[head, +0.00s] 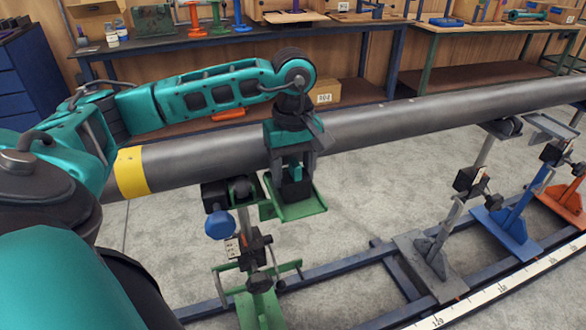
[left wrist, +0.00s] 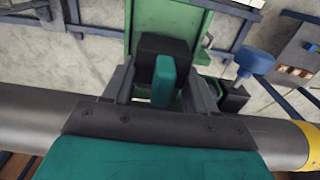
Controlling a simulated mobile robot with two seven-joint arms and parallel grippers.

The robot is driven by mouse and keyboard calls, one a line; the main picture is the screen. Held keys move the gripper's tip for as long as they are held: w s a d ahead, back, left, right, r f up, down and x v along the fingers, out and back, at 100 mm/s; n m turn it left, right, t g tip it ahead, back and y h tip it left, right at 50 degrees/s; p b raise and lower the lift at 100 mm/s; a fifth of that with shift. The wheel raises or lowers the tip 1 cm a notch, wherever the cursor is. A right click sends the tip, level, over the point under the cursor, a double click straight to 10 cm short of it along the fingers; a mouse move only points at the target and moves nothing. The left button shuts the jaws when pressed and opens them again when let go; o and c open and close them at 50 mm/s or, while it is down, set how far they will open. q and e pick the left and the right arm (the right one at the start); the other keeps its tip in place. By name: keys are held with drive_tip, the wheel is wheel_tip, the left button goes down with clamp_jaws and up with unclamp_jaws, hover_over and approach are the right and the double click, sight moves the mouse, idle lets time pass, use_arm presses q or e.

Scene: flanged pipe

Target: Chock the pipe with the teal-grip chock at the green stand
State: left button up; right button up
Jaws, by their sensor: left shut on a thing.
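The long grey pipe (head: 390,122) with a yellow band (head: 131,172) lies across the stands and also shows in the wrist view (left wrist: 30,115). The green stand (head: 258,305) is under its left part, with a green tray (head: 316,207) on the near side of the pipe. My left gripper (head: 293,180) points down in front of the pipe. It is shut on the chock, a black block (head: 296,192) with a teal grip (left wrist: 163,82). The chock is over or on the green tray (left wrist: 150,25); I cannot tell whether it touches the tray or pipe. My right gripper is out of view.
Grey (head: 430,265), blue (head: 507,228) and orange (head: 566,200) stands are to the right on blue floor rails (head: 335,270). A blue knob (head: 220,225) is left of the tray. A white measuring strip (head: 500,290) runs in front. Workbenches (head: 350,28) stand behind the pipe.

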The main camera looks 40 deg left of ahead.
use_arm(q)
drive_tip(key=shift+w+a+b, duration=0.15)
drive_tip(key=shift+w+a, duration=0.2)
drive_tip(key=shift+a, duration=0.25)
drive_tip(key=shift+w+a+b, duration=0.15)
drive_tip(key=shift+w+a, duration=0.15)
drive_tip(key=shift+a, duration=0.3)
idle(0.3)
drive_tip(key=o, duration=1.3)
drive_tip(key=shift+c, duration=0.2)
drive_tip(key=shift+s+d+r+p, duration=0.1)
drive_tip(key=shift+d+r+p, duration=0.05)
drive_tip(key=shift+r+p, duration=0.9)
drive_tip(key=shift+s+d+r+p, duration=0.15)
drive_tip(key=shift+r+p, duration=0.6)
drive_tip(key=shift+r, duration=0.55)
drive_tip(key=shift+d+r+p, duration=0.15)
drive_tip(key=shift+r+p, duration=0.75)
drive_tip(key=shift+r, duration=0.25)
